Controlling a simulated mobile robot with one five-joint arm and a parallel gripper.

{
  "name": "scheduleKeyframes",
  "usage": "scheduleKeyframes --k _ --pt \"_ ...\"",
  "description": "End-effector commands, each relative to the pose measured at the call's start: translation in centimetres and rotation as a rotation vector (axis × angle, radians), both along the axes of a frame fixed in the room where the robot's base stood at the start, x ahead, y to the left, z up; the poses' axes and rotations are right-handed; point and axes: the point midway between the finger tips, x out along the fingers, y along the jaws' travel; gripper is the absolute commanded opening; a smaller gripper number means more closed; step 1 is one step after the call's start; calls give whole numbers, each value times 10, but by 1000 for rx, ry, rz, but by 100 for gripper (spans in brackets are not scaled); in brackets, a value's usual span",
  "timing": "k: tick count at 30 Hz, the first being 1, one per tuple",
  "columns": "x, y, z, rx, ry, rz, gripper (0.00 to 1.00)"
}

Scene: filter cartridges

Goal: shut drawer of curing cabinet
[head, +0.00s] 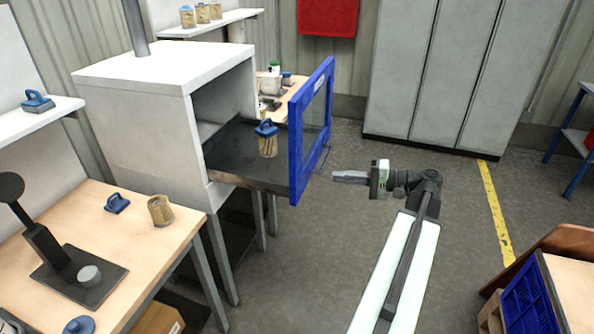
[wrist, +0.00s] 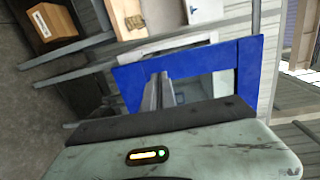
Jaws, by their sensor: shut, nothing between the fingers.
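The curing cabinet (head: 137,128) is a white box on legs at the left of the head view. Its drawer (head: 237,178) is pulled out, with a dark tray and a blue-framed front (head: 295,150) with a window. A filter cartridge with a blue cap (head: 267,140) stands upright on the tray. My gripper (head: 336,177) is shut and empty, to the right of the drawer front and pointing at it. In the wrist view the blue front (wrist: 250,62) lies ahead of my fingers (wrist: 157,90). I cannot tell whether they touch it; the head view shows a gap.
A workbench (head: 175,240) with a cartridge (head: 160,210), blue caps and a press stands at the front left. Grey lockers (head: 430,80) line the back wall. A blue crate (head: 530,300) is at the lower right. Floor around my arm is clear.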

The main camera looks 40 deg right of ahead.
Motion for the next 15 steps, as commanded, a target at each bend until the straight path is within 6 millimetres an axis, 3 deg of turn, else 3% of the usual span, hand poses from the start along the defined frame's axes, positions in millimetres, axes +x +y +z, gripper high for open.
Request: scheduleKeyframes --k 2,6,11,15 --pt "-22 -21 5 20 -57 -43 0" --pt "-35 -31 14 32 -97 -65 0" --pt "-29 -27 15 32 -96 -61 0" --pt "-10 -13 15 32 -95 -57 0"
